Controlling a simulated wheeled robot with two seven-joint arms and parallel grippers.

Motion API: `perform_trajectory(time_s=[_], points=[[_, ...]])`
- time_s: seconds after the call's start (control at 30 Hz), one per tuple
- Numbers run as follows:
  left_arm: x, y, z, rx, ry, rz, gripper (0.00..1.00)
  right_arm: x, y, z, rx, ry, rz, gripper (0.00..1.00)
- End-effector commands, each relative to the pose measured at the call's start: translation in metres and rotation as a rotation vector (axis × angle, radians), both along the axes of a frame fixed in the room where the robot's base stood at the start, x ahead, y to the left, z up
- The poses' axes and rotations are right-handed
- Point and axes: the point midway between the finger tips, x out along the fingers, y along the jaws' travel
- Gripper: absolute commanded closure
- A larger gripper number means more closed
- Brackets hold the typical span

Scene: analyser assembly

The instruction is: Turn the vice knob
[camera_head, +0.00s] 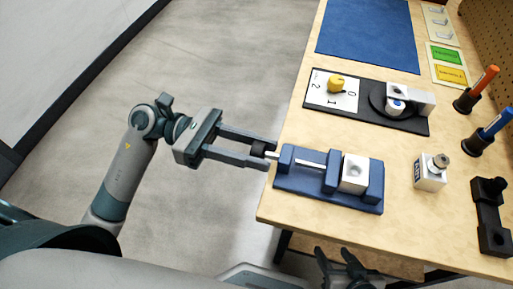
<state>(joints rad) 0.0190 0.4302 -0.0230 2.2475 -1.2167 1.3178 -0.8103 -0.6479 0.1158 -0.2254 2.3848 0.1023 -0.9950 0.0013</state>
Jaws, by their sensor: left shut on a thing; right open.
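A blue vice (325,203) lies near the front left edge of the wooden table. Its black knob (259,148) sticks out past the table's left edge, on a metal screw. A white block (355,173) sits between the vice's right jaws. My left gripper (268,154) comes in from the left, with its two long fingers on either side of the knob, and is shut on it. My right gripper (345,268) is at the bottom of the view, below the table's front edge, open and empty. Part of it is cut off by the picture's bottom edge.
A black plate (415,123) with a yellow knob (336,83) and a round fixture lies behind the vice. A white box (430,172), a black bracket (489,215) and orange (483,81) and blue (497,123) handled tools stand right. A blue mat (368,35) lies at the back.

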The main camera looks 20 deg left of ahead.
Motion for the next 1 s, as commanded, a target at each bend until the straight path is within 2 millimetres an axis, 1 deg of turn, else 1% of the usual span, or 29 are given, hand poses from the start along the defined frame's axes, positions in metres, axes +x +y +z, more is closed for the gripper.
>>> perform_trajectory(time_s=[0.13,0.3,0.4,0.5,0.77,0.8,0.83,0.87,1.0], points=[[-0.001,0.001,0.002,0.003,0.12,-0.003,0.9,-0.004,-0.004,0.001,-0.018,0.027,0.001,0.5],[-0.001,0.001,0.003,0.005,0.334,-0.002,0.9,-0.01,-0.019,-0.004,-0.071,0.107,-0.007,0.5],[-0.001,0.0,0.003,0.002,0.432,-0.003,0.9,-0.014,-0.028,-0.006,-0.099,0.149,-0.011,0.5],[-0.001,0.0,0.001,0.001,0.472,-0.001,0.9,-0.017,-0.031,-0.009,-0.111,0.167,-0.014,0.5],[0.0,0.0,0.001,-0.001,0.472,-0.001,0.9,-0.017,-0.031,-0.01,-0.11,0.168,-0.014,0.5],[0.0,0.0,0.001,-0.001,0.472,-0.001,0.58,-0.017,-0.031,-0.01,-0.11,0.167,-0.014,0.5],[0.0,0.0,0.001,-0.001,0.472,-0.001,0.51,-0.017,-0.031,-0.01,-0.11,0.167,-0.014,0.5],[0.0,0.0,0.0,0.0,0.471,0.0,0.49,-0.017,-0.031,-0.01,-0.11,0.167,-0.014,0.5],[0.0,0.0,0.0,0.0,0.471,0.0,0.49,-0.017,-0.031,-0.01,-0.109,0.166,-0.014,0.5]])
